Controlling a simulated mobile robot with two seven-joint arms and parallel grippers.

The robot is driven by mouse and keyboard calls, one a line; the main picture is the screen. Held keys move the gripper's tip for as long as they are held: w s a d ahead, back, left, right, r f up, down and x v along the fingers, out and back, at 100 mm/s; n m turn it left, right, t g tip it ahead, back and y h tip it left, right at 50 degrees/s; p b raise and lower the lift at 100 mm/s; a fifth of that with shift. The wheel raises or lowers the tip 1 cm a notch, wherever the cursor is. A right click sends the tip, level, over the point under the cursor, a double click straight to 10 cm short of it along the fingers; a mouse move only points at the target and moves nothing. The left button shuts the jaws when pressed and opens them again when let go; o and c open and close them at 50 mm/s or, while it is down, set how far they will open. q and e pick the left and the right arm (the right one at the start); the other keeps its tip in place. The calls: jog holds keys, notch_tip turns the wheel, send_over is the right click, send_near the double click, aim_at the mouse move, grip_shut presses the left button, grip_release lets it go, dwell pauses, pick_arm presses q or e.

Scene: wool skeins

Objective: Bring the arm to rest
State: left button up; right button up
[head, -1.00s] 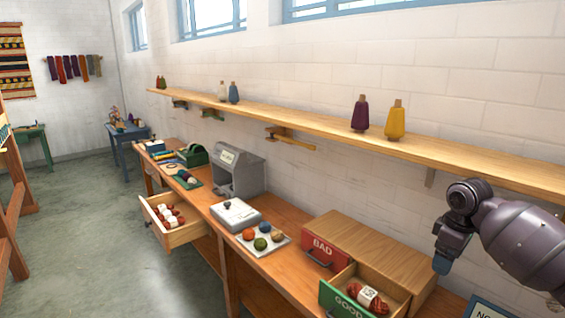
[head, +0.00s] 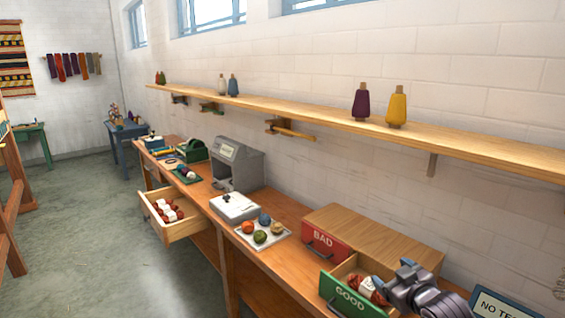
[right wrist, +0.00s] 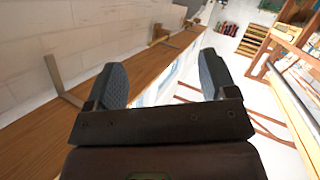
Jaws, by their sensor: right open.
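My right gripper (head: 404,270) is at the lower right of the head view, in front of the right end of the open green GOOD drawer (head: 345,296). A red skein with a pale band (head: 371,290) lies in that drawer, partly hidden by the gripper. In the right wrist view, the gripper's two blue-grey fingers (right wrist: 163,80) stand wide apart with nothing between them. My left gripper is in neither view.
The closed red BAD drawer (head: 322,243) is beside the green one. A wall shelf (head: 300,116) with cones runs above the bench. A sign (head: 500,305) stands right of the gripper. An open drawer with several skeins (head: 183,229) juts out at left.

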jog(key=s+d+f+m+g+h+b, duration=0.1)
jog(key=s+f+m+g+h+b, duration=0.2)
jog(key=s+f, duration=2.5)
jog(key=s+m+b, duration=0.2)
jog(key=s, duration=0.1)
jog(key=shift+d+f+m+h+b, duration=0.15)
jog(key=shift+d+m+h+b, duration=0.15)
jog(key=shift+m, duration=0.1)
